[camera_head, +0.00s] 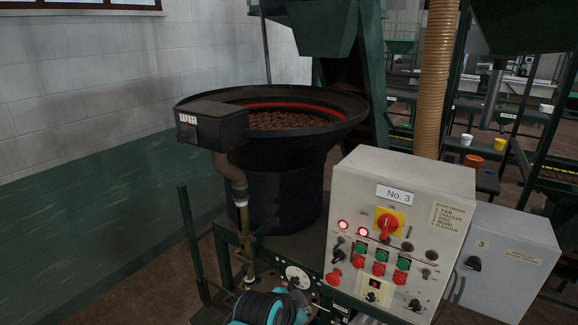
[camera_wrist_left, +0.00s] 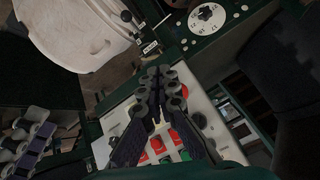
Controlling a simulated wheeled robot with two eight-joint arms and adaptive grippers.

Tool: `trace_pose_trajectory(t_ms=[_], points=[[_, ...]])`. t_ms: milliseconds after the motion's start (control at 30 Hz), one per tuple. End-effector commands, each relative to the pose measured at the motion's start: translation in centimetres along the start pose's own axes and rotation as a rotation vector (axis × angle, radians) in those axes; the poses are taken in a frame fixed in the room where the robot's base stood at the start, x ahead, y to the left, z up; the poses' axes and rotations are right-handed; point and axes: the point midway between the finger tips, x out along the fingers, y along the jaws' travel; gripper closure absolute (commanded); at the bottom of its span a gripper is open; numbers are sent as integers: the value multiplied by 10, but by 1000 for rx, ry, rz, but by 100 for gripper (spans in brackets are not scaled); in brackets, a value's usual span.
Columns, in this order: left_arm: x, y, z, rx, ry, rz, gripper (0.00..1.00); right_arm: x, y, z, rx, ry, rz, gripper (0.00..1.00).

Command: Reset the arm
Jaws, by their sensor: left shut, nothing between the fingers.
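The grey control box (camera_head: 400,220) labelled No. 3 stands right of centre in the head view. It has a red rotary switch on a yellow plate, two lit red lamps and several red and green buttons. Black and teal parts of my left arm (camera_head: 270,308) show at the bottom of the head view, low and left of the box. In the left wrist view my left gripper (camera_wrist_left: 158,75) is shut and empty, its fingertips together. Red and green buttons on a light panel (camera_wrist_left: 118,118) show behind its fingers; contact cannot be told.
A large black bowl (camera_head: 345,106) filled with brown pieces stands behind the arm, with a dark drum below. A second grey box (camera_head: 507,262) is at the right. A ribbed tan hose (camera_head: 437,80) rises behind the control box. A wall borders the left.

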Motion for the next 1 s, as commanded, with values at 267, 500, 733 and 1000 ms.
trace_pose_trajectory(t_ms=[267, 500, 733, 1000], points=[[17, 8, 184, -423, -113, -134, 100, 100, 0, 71, 0, 0, 0, 60], [28, 34, 307, -746, -174, -251, 100, 158, 0, 113, 0, 0, 0, 60], [31, 48, 353, -884, -194, -305, 100, 177, 0, 126, 0, 0, 0, 60], [29, 48, 353, -895, -195, -309, 100, 175, 0, 125, 0, 0, 0, 60]])
